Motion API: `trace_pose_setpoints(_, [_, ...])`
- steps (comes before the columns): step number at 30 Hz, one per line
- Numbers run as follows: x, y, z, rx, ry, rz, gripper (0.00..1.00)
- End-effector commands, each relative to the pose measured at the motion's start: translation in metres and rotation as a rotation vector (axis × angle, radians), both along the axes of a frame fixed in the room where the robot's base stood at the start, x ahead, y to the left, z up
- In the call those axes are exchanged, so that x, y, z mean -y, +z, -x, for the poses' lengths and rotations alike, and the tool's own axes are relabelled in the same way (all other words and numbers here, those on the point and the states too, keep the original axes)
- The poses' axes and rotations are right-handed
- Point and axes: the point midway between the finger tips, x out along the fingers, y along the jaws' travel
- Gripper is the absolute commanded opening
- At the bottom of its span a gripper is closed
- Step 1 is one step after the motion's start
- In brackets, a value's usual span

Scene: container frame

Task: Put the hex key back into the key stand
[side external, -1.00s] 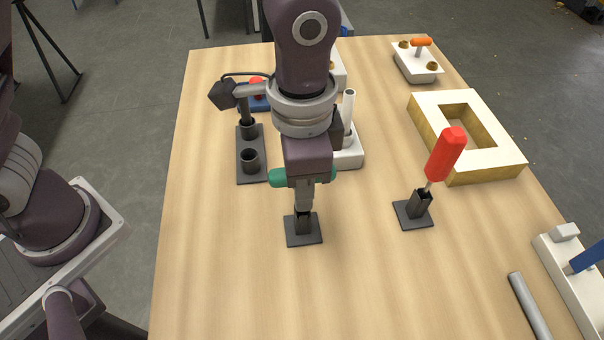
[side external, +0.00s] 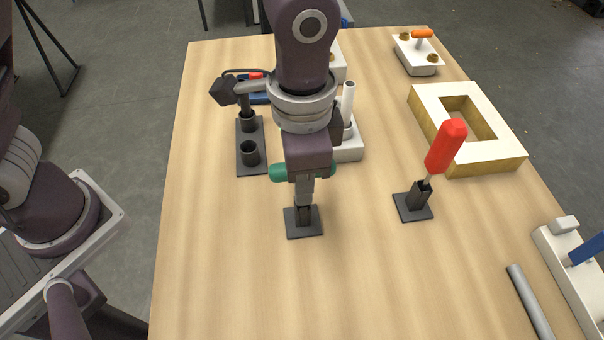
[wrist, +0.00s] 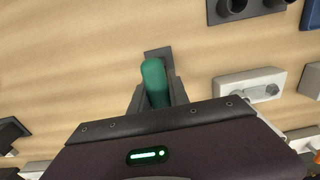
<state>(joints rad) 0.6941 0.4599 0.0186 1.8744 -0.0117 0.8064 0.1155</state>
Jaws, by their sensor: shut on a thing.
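The hex key has a green crossbar handle (side external: 279,173), which sticks out on both sides of my fingers in the side view. My gripper (side external: 304,190) points down and is shut on the handle. In the wrist view the green handle (wrist: 154,80) lies between my two fingers (wrist: 157,98). The key stand (side external: 304,227), a dark square plate with a small upright socket, is directly below my fingertips. Part of its plate (wrist: 157,53) shows in the wrist view beyond the handle. The key's shaft is hidden, so I cannot tell how deep it sits in the socket.
A red-handled tool (side external: 446,148) stands in a similar dark holder to the right. A dark two-cup rack (side external: 250,170) and a white block with an upright tube (side external: 348,150) are behind. A hollow frame (side external: 510,160) is at back right.

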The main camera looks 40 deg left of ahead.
Motion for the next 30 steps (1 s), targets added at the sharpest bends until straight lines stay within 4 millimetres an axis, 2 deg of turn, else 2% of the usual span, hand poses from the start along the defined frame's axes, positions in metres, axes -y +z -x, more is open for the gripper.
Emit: trace_pose_setpoints(30, [0.0,-0.012,0.0,0.0,0.0,0.0,0.0])
